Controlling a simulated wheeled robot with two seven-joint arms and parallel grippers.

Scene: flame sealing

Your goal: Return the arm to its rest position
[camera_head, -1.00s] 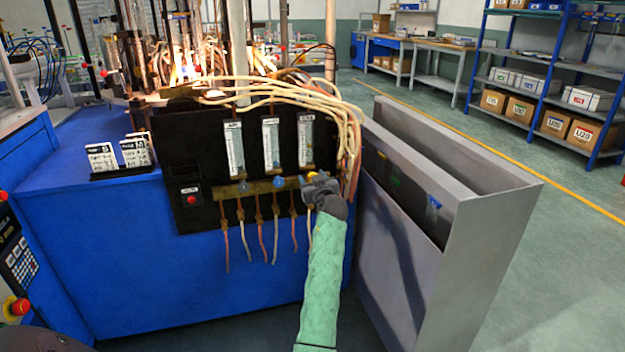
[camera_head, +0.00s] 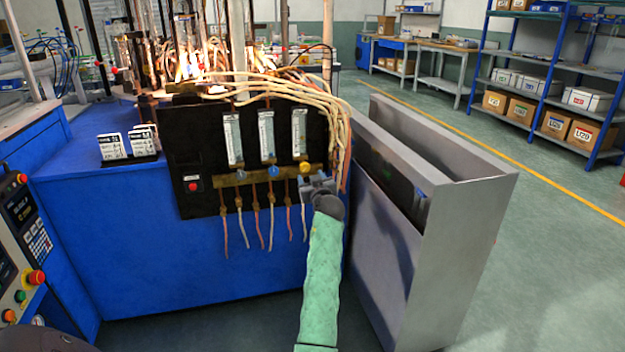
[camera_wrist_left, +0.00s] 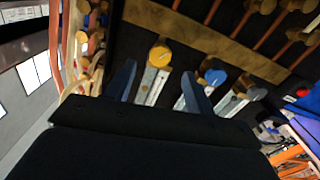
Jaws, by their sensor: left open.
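My left gripper (camera_head: 318,186), on the green-sleeved arm, is in front of the black panel (camera_head: 190,150), just below and right of the yellow knob (camera_head: 305,167). In the left wrist view its two fingers (camera_wrist_left: 160,90) are apart with nothing between them. The yellow knob (camera_wrist_left: 160,55) appears just beyond the fingers, apart from them, and a blue knob (camera_wrist_left: 214,76) is to its right. The blue knob (camera_head: 273,171) also shows on the brass bar in the head view. My right gripper is not in view.
A tall grey open-topped bin (camera_head: 460,250) stands close to the right of the arm. Pale hoses (camera_head: 300,95) hang beside the panel, and flames (camera_head: 190,65) burn above the blue machine (camera_head: 110,240). A control box (camera_head: 30,235) is at far left. Open floor lies beyond the bin.

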